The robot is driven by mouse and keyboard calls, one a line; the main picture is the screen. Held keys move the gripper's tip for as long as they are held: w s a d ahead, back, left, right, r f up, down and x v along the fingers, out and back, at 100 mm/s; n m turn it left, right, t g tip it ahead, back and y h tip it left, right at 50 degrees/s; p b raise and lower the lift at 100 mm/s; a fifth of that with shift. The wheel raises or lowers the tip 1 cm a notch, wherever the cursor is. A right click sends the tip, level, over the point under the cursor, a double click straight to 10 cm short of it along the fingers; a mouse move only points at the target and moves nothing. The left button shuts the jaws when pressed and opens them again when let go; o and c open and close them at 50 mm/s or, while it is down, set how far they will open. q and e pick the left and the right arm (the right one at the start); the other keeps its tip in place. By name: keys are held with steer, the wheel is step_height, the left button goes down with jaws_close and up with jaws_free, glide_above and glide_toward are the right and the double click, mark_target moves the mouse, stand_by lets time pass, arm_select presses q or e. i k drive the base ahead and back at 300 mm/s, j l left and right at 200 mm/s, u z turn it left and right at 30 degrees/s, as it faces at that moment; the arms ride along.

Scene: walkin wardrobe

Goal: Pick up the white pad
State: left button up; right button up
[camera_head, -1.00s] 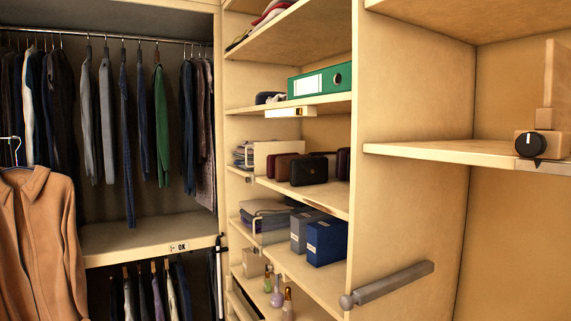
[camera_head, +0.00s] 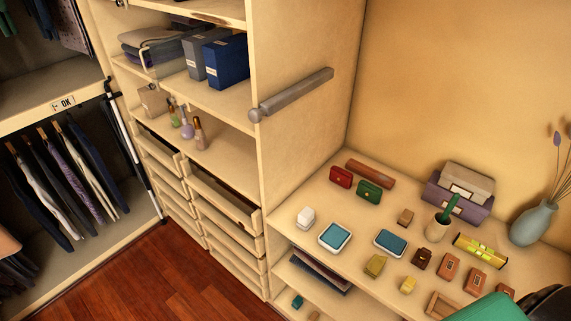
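A small white block-like item (camera_head: 306,217), perhaps the white pad, sits near the left front edge of the low counter at the right. To its right are two flat blue-topped pieces with white rims, one nearer (camera_head: 335,236) and one farther right (camera_head: 390,242). I cannot tell for certain which is called the pad.
The counter (camera_head: 284,236) also holds red and green cases, small boxes, a cup (camera_head: 437,230), stacked boxes and a blue vase (camera_head: 532,223). A green and black shape fills the lower right corner. A rod (camera_head: 291,95) sticks out from the partition. Red wood floor is clear at lower left.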

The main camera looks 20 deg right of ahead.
mark_target(306, 219)
steer(key=z, duration=1.1)
